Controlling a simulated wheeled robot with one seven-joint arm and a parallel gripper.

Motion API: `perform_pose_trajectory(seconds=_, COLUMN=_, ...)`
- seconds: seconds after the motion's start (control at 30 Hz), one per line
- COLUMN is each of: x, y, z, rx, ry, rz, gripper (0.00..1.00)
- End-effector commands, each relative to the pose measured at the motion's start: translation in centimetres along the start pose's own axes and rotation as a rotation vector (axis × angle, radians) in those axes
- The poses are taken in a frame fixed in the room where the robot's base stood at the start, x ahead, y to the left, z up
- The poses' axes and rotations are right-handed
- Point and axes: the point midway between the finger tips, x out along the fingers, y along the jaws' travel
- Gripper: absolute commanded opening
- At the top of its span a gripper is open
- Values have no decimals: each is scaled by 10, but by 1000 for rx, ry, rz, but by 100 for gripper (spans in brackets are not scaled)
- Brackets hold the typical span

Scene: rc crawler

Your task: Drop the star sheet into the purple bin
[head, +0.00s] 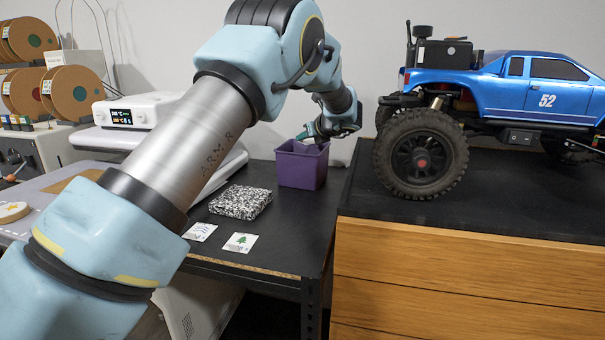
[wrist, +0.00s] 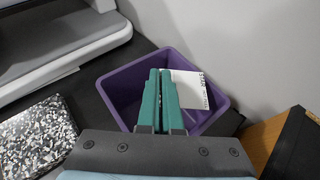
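The purple bin (head: 302,168) stands on the dark table, beside the wooden cabinet; it also shows in the wrist view (wrist: 122,88). My gripper (head: 312,132) is over the bin's opening, pointing down. Its two green fingers (wrist: 160,72) are close together with a thin dark line between them. A white sheet with dark print along one edge, the star sheet (wrist: 188,88), shows beside and behind the right finger, within the bin's outline. Its star is not visible. I cannot tell whether the fingers pinch it or it rests inside the bin.
A speckled block (head: 241,202) and two picture cards, one with a green tree (head: 240,243), lie on the table in front of the bin. A blue truck (head: 545,95) stands on the cabinet (head: 470,285) to the right. A wall is close behind the bin.

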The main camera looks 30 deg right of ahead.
Motion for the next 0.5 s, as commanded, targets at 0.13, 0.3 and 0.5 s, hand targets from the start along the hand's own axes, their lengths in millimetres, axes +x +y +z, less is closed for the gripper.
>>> perform_pose_trajectory(seconds=0.13, x=3, y=0, z=-5, rx=-1, ry=0, rz=0, gripper=0)
perform_pose_trajectory(seconds=0.3, x=2, y=0, z=-5, rx=-1, ry=0, rz=0, gripper=0)
perform_pose_trajectory(seconds=0.5, x=2, y=0, z=-4, rx=-1, ry=0, rz=0, gripper=21)
